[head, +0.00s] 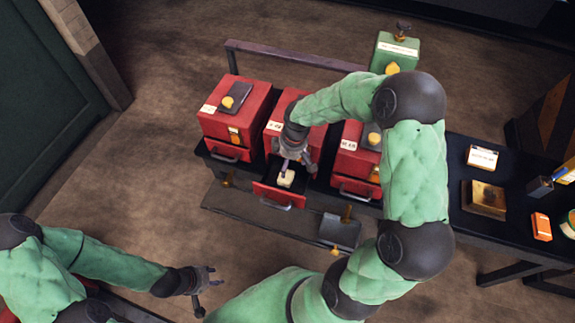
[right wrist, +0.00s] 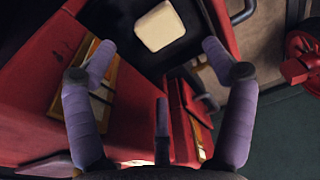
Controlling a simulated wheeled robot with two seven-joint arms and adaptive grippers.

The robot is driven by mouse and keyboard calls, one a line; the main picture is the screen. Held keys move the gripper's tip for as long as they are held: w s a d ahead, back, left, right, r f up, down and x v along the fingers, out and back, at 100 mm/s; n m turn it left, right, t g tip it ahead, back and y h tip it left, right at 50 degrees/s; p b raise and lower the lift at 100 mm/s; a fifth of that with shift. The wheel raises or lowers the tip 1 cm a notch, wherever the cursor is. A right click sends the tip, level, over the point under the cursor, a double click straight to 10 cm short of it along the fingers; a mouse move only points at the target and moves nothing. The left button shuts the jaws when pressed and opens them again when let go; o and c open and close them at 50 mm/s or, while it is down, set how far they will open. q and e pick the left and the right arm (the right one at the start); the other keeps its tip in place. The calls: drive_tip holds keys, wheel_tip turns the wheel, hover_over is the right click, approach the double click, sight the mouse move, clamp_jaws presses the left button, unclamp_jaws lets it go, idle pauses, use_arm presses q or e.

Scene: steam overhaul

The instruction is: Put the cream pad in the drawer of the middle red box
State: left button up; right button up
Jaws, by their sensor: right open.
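The cream pad (head: 287,178) lies in the pulled-out drawer (head: 268,193) of the middle red box (head: 273,126). In the right wrist view the pad (right wrist: 159,26) rests on the drawer's dark floor, beyond the fingertips. My right gripper (head: 298,164) is just above the drawer. Its two purple fingers (right wrist: 160,52) are spread with nothing between them. My right arm hides part of the middle box. My left gripper (head: 209,287) is empty, its fingers apart, low and left of the bench.
The left red box (head: 260,101) and the right red box (head: 353,140) stand either side. A green box (head: 404,45) is behind. The dark side table (head: 455,148) on the right holds a brass plate (head: 483,200) and small items. Open floor lies left.

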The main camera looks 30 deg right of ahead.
drive_tip(key=shift+r, duration=0.9)
idle(0.5)
